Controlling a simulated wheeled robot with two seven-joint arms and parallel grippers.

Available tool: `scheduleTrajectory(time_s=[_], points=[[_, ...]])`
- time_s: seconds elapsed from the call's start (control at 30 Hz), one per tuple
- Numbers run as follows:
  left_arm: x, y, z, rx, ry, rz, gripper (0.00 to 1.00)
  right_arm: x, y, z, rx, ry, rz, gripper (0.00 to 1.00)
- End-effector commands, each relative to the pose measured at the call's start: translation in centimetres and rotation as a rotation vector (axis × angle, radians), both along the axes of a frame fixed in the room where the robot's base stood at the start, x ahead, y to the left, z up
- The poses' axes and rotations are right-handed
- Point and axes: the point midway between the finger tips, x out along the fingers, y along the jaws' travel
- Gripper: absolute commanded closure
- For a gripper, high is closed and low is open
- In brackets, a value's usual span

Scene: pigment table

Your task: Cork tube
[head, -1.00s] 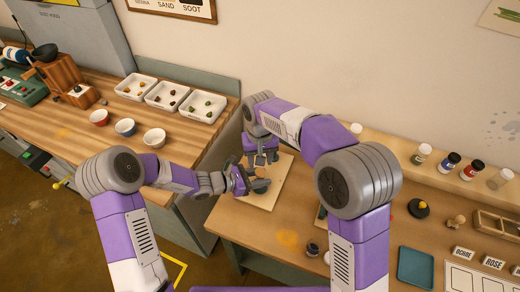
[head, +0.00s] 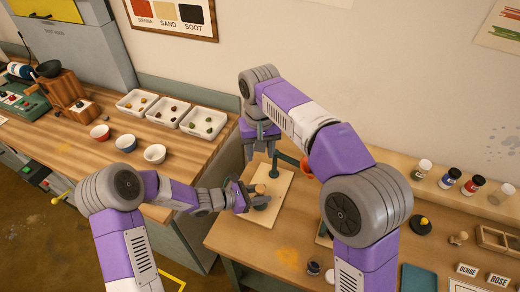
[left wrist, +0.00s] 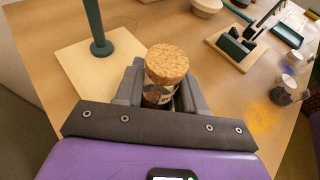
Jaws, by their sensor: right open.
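A glass tube (left wrist: 158,96) with dark contents and a pale label stands upright between the jaws of my left gripper (left wrist: 160,92). A wide cork (left wrist: 166,62) sits in its mouth; the cork also shows in the head view (head: 260,189). My left gripper (head: 247,194) is shut on the tube, over a pale board (head: 284,186). The tube's lower part is hidden by the jaws. My right gripper (head: 262,135) is open and empty, above and behind the board, apart from the cork; its fingers are partly hidden.
A dark green post (head: 275,166) rises from the board close to both grippers, with a side arm. Several jars (head: 449,178) line the back ledge. A small dark jar (head: 313,268) stands near the front edge. Bowls (head: 155,153) and white trays (head: 203,122) are on the left counter.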

Motion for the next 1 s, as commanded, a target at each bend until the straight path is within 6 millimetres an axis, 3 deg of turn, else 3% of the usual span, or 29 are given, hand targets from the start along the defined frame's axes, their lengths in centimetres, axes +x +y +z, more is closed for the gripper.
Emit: scheduleTrajectory(time_s=[0.03, 0.2, 0.53, 1.0], points=[[0.0, 0.0, 0.0, 0.000, 0.000, 0.000, 0.55, 0.0, 0.0, 0.0, 0.000, 0.000, 0.000, 0.53], [0.0, 0.0, 0.0, 0.000, 0.000, 0.000, 0.31, 0.0, 0.0, 0.0, 0.000, 0.000, 0.000, 0.53], [-0.1, 0.4, 0.2, 0.001, -0.002, 0.002, 0.31, 0.0, 0.0, 0.0, 0.000, 0.000, 0.000, 0.53], [-2.5, 6.2, 2.5, 0.001, 0.000, 0.002, 0.31, 0.0, 0.0, 0.7, 0.000, 0.000, 0.000, 0.53]])
